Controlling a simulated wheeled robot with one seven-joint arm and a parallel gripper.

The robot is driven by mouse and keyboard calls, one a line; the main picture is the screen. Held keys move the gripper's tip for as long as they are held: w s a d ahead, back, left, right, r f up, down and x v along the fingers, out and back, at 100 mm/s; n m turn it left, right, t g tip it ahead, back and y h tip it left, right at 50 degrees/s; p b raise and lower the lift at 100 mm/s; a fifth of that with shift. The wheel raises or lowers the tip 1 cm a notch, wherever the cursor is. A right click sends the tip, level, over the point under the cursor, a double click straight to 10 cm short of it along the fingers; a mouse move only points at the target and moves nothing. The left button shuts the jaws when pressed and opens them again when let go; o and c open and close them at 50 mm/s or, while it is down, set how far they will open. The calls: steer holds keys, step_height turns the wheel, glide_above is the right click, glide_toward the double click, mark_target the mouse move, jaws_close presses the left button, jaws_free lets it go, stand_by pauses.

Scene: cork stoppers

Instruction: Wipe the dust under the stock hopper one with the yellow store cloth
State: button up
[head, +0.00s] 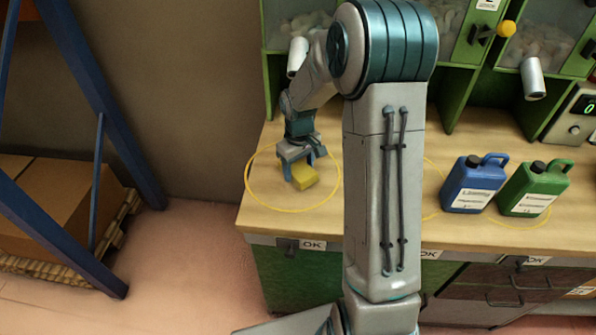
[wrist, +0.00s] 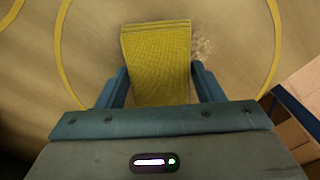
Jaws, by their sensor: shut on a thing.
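My gripper (head: 300,160) is shut on a folded yellow cloth (head: 304,177), low over the wooden counter at its left end. In the wrist view the cloth (wrist: 156,62) sits between the two blue fingers. A speckled brownish dust patch (wrist: 203,45) shows on the counter just right of the cloth; the cloth may hide part of it. A yellow ring (head: 250,190) on the counter surrounds the gripper and cloth. Above and behind is the left hopper (head: 285,28) with a pale spout (head: 297,57), partly hidden by my arm. Whether the cloth touches the counter is unclear.
A second hopper spout (head: 532,78) and a small display box (head: 577,115) are at the right. Blue racking (head: 88,80) stands left.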

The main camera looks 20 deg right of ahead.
steer(key=shift+w+d+p, duration=0.15)
steer(key=shift+w+d, duration=0.15)
steer(key=shift+w, duration=0.35)
steer(key=shift+w+d+p, duration=0.1)
steer(key=shift+w+d, duration=0.15)
steer(key=shift+w, duration=0.45)
steer(key=shift+w+d+p, duration=0.15)
steer(key=shift+w+d, duration=0.15)
steer(key=shift+w, duration=0.35)
steer(key=shift+w+f, duration=0.1)
steer(key=shift+w, duration=0.1)
steer(key=shift+f, duration=0.1)
